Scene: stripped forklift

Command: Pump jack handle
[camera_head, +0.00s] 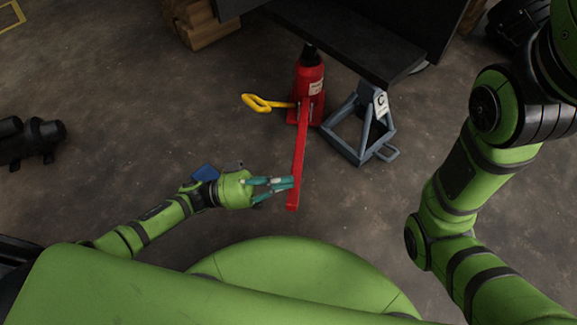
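The red bottle jack (309,80) stands upright on the floor in the upper middle, below the edge of a dark overhanging part. Its long red jack handle (299,155) runs from the jack's base toward me and ends in a wider red tip. My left gripper (291,183) comes in from the left, its teal fingers pointing right at the lower part of the handle. The fingertips are at or very close to the handle. I cannot tell whether they close around it. My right arm shows at the right, but its gripper is out of view.
A grey-blue jack stand (345,128) with a label stands right beside the jack. A yellow hook-shaped piece (262,103) sticks out on the jack's left. Wooden blocks (202,25) lie at the top. A dark object (30,140) lies at far left. The floor around the handle's end is clear.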

